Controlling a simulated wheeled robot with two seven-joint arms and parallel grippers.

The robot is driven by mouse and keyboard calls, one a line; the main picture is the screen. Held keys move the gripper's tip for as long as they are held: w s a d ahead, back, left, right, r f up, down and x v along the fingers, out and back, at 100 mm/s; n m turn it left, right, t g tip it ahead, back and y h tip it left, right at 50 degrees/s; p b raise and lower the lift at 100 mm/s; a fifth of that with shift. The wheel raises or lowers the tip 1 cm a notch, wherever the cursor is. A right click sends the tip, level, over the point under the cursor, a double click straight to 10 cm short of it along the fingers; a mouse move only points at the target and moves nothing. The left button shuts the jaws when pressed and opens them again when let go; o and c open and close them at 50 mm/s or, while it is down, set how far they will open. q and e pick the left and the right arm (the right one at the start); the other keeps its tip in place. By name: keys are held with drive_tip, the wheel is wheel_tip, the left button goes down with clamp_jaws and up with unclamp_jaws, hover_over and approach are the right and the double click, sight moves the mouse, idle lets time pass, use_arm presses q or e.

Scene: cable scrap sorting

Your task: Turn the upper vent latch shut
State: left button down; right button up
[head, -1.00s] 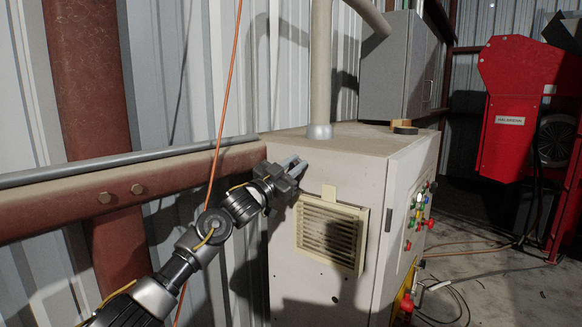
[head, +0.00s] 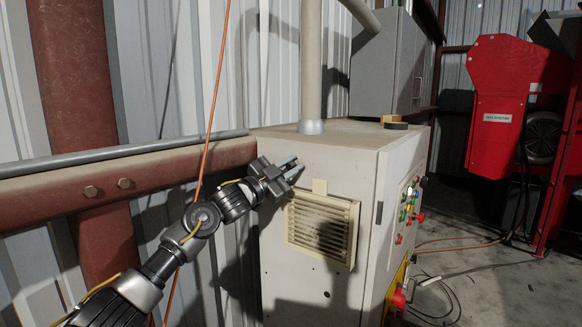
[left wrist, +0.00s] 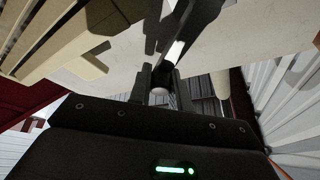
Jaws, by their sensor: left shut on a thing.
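The vent (head: 323,228) is a cream slatted grille on the front of the pale cabinet. Its upper latch (head: 320,186) is a small cream tab standing upright at the middle of the top frame. My left gripper (head: 294,168) is up and left of the latch, apart from it, in front of the cabinet's upper edge. The vent slats (left wrist: 45,45) and a cream tab (left wrist: 85,62) lie to the left there, clear of the fingers. My right gripper is not in view.
The cabinet (head: 285,260) has buttons (head: 410,200) on its right side and a pipe (head: 311,70) on top. A red-brown beam (head: 120,180) and an orange cable (head: 212,110) are near my left arm. A red machine (head: 497,100) stands at the right.

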use_arm(q)
drive_tip(key=c, duration=1.3)
unclamp_jaws()
drive_tip(key=shift+s+a+f+b, duration=0.25)
drive_tip(key=shift+a+b, duration=0.05)
drive_tip(key=shift+a, duration=0.05)
drive_tip(key=b+v, duration=0.3)
drive_tip(key=v, duration=0.7)
drive_tip(key=shift+r, duration=0.1)
